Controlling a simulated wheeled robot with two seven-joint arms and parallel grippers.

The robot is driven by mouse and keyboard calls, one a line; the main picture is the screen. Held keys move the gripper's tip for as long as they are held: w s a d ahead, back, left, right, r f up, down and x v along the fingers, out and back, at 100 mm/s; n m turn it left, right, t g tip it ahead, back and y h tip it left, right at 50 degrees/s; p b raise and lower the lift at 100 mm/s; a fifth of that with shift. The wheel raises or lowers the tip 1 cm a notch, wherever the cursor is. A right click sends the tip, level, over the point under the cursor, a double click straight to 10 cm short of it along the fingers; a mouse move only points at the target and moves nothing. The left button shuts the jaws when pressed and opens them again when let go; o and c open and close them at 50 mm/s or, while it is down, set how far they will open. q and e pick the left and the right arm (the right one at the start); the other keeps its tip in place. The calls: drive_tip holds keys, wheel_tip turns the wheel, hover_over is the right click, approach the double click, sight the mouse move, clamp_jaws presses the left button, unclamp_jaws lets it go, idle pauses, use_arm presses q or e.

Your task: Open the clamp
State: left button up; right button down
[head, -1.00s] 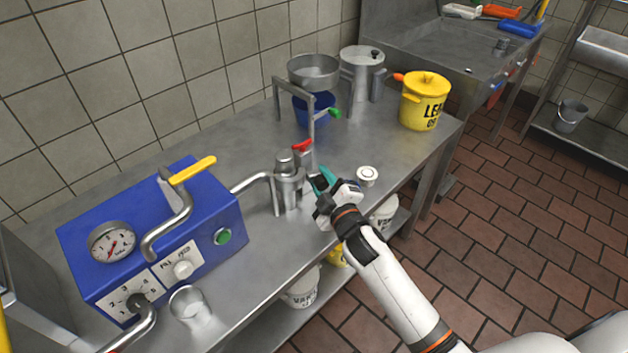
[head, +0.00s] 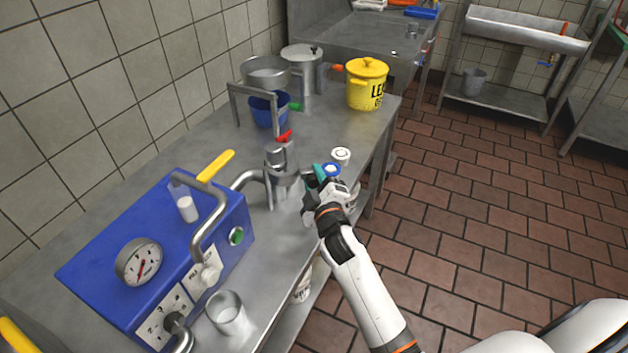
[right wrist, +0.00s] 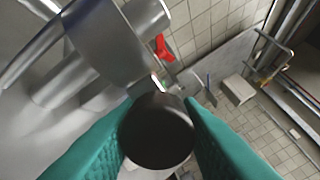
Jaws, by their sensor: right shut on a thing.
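A metal fitting (head: 281,170), which seems to be the clamp, stands at the end of the bent pipe from the blue machine. My right gripper (head: 316,180), with teal fingers, is just right of it, in front of the bench's far half. In the right wrist view the fingers (right wrist: 157,135) are shut on a dark round-ended piece (right wrist: 157,130), likely the clamp's handle. Grey metal parts (right wrist: 115,45) fill the upper left of that view. Whether the clamp is open or closed cannot be told. My left gripper is out of view.
The blue machine (head: 110,265) with gauge and yellow-handled lever stands left. A beaker (head: 227,312) is in front of it. Behind the fitting are a blue bowl (head: 268,110) and a yellow pot (head: 367,85). A white-lidded item (head: 341,155) sits near the gripper. Tiled floor is open on the right.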

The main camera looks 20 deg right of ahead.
drive_tip(key=shift+a+r, duration=0.15)
drive_tip(key=shift+a, duration=0.05)
drive_tip(key=c, duration=1.2)
unclamp_jaws()
drive_tip(key=shift+w, duration=0.1)
drive_tip(key=shift+o, duration=0.5)
drive_tip(key=shift+a, duration=0.15)
drive_tip(key=shift+s, duration=0.4)
drive_tip(key=s+a, duration=0.1)
drive_tip(key=s, duration=1)
drive_tip(key=shift+a+b, duration=0.25)
drive_tip(key=shift+b, duration=0.15)
drive_tip(key=shift+c, duration=0.3)
